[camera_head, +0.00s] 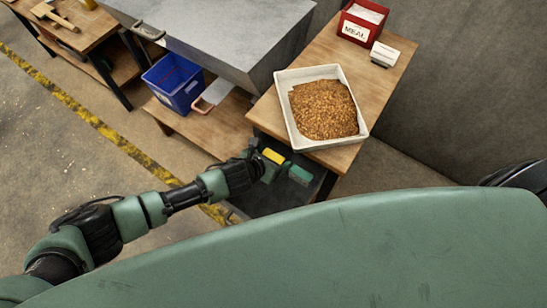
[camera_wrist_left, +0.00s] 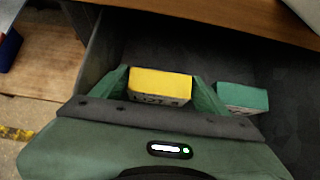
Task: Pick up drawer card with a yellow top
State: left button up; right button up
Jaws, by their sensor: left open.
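The card with a yellow top (camera_wrist_left: 160,83) lies in the open dark drawer (camera_wrist_left: 215,55). It has printed marks on its near side. In the left wrist view my left gripper (camera_wrist_left: 162,90) is open, with one green finger on each side of the card. I cannot tell whether the fingers touch it. In the head view the yellow card (camera_head: 274,156) shows just beyond my left gripper (camera_head: 266,168). A card with a green top (camera_wrist_left: 243,97) lies to its right, apart from it. My right gripper is not in view.
A wooden table (camera_head: 385,72) above the drawer holds a white tray of grain (camera_head: 290,108), a red MEAL box (camera_head: 360,22) and a small white-topped block (camera_head: 384,54). A blue bin (camera_head: 172,82) stands on the lower shelf at left. The table edge overhangs the drawer's back.

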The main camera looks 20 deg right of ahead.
pick_arm(q)
jog(key=c, duration=1.1)
jog(key=shift+c, duration=0.3)
jog(key=shift+r, duration=0.1)
